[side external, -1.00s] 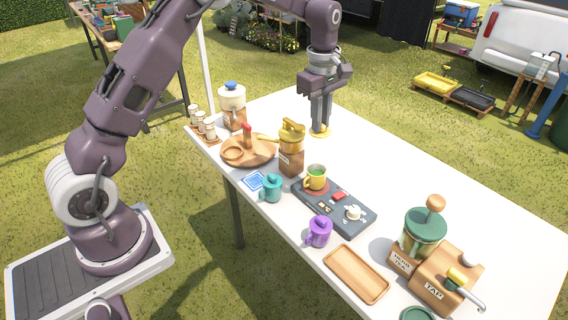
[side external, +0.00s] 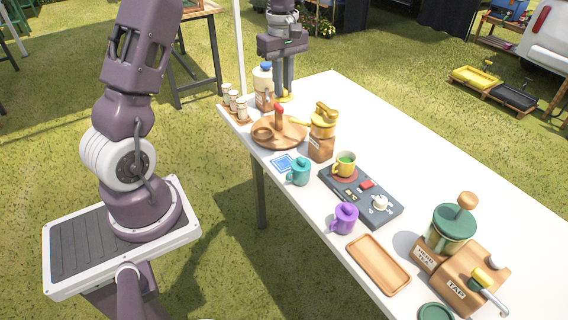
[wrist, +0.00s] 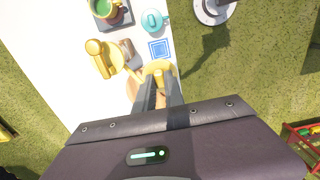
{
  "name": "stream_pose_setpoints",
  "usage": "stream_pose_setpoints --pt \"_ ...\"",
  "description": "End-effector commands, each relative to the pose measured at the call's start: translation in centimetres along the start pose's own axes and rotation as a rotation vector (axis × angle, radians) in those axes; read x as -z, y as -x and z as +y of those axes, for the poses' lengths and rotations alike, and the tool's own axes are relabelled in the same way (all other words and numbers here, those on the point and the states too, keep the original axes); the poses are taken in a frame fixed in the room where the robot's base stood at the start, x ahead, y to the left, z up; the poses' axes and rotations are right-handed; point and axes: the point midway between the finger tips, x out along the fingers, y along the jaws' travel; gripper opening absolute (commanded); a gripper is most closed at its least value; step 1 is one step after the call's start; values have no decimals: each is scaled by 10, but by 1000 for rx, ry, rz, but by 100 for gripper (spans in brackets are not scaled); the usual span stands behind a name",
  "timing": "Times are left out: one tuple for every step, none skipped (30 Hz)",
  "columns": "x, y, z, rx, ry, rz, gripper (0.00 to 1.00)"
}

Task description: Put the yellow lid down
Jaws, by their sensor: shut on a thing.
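My gripper (side external: 284,84) is shut on the yellow lid (side external: 285,98), near the far left end of the white table. The lid is a flat yellow disc with a small knob between my fingers; it also shows in the wrist view (wrist: 168,69). In the side view it is behind the round wooden tray (side external: 293,141) and just right of the white jar with a blue knob (side external: 263,77). In the wrist view it overlaps the round tray (wrist: 132,88). I cannot tell whether the lid touches the table.
A yellow-topped wooden grinder (side external: 322,145), a teal mug (side external: 300,173) and a blue patterned coaster (side external: 283,163) stand near the round tray. Several small jars (side external: 234,101) are at the left edge. The table's back right (side external: 400,140) is clear.

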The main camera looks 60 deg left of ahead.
Motion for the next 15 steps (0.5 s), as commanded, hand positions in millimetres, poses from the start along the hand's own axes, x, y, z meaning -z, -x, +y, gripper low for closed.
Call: stream_pose_setpoints --pt "-2 -12 0 6 -2 -5 0" --pt "-2 -18 0 6 -2 -4 0" --pt "-2 -27 0 6 -2 -4 0" --pt "-2 -35 0 7 -2 -4 0" --pt "-2 -41 0 7 -2 -5 0" --pt "-2 -51 0 7 -2 -5 0" --pt "-2 -60 0 7 -2 -5 0" --pt "-2 -67 0 6 -1 -4 0" --pt "-2 -77 -1 7 -1 -5 0" --pt "-2 -86 0 6 -1 -5 0" --pt "-2 -93 0 6 -1 -5 0" --pt "-2 -100 0 5 -1 -4 0" --pt "-2 -108 0 6 -1 -4 0" --pt "-2 -113 0 5 -1 -4 0" --pt "-2 -120 0 4 -1 -4 0"
